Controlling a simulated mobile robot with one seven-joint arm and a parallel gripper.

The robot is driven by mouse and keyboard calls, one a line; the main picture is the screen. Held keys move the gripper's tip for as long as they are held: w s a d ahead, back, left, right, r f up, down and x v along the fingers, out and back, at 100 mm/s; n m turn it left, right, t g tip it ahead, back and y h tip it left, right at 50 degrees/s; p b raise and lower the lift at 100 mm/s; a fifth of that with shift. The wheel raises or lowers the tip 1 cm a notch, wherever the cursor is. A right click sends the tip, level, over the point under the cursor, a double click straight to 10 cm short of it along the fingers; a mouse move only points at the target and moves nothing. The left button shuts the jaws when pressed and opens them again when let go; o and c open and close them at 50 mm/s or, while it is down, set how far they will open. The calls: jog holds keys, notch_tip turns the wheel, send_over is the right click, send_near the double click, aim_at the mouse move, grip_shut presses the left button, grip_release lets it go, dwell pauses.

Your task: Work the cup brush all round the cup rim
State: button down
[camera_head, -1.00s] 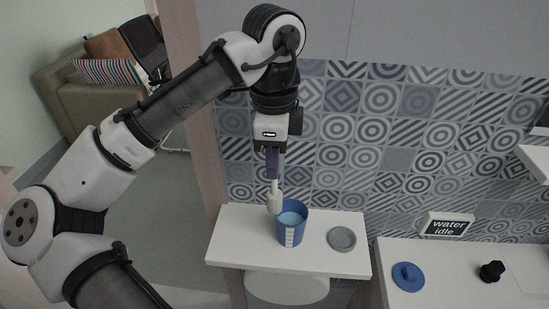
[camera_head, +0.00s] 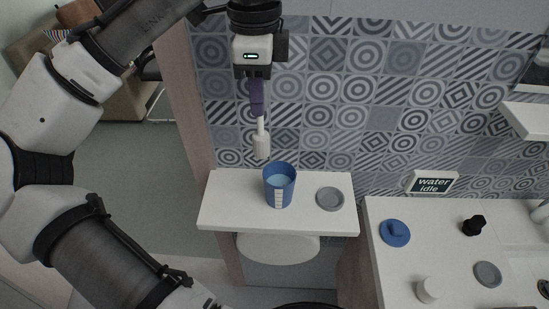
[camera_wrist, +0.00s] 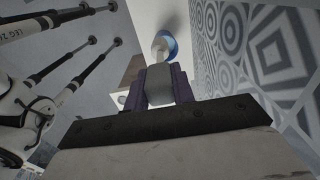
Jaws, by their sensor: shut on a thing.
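The blue cup (camera_head: 279,193) stands upright on a white shelf, with a pale scale on its side and light blue liquid-like content inside. My gripper (camera_head: 257,108) is shut on the handle of the cup brush (camera_head: 261,146), which hangs with its white head down. The brush head is above and slightly left of the cup rim in the head view, apart from it. In the wrist view the purple fingers of my gripper (camera_wrist: 159,88) clasp the grey handle, and the brush head (camera_wrist: 160,45) overlaps the blue cup (camera_wrist: 171,46), partly hidden.
A grey disc (camera_head: 330,198) lies right of the cup on the white shelf (camera_head: 225,205). On the right counter are a blue lid (camera_head: 395,233), a black knob-like item (camera_head: 473,225) and a white cup (camera_head: 430,290). A "water idle" sign (camera_head: 433,184) is behind. The patterned tile wall is close.

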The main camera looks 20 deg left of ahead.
aim_at(260, 119)
jog(key=shift+f, duration=0.15)
jog(key=shift+s+d+f+b, duration=0.15)
jog(key=shift+f+b, duration=0.3)
jog(key=shift+f, duration=0.7)
jog(key=shift+s+f+b, duration=0.1)
jog(key=shift+f+b, duration=0.35)
jog(key=shift+f, duration=0.7)
jog(key=c, duration=1.9)
grip_release()
grip_shut()
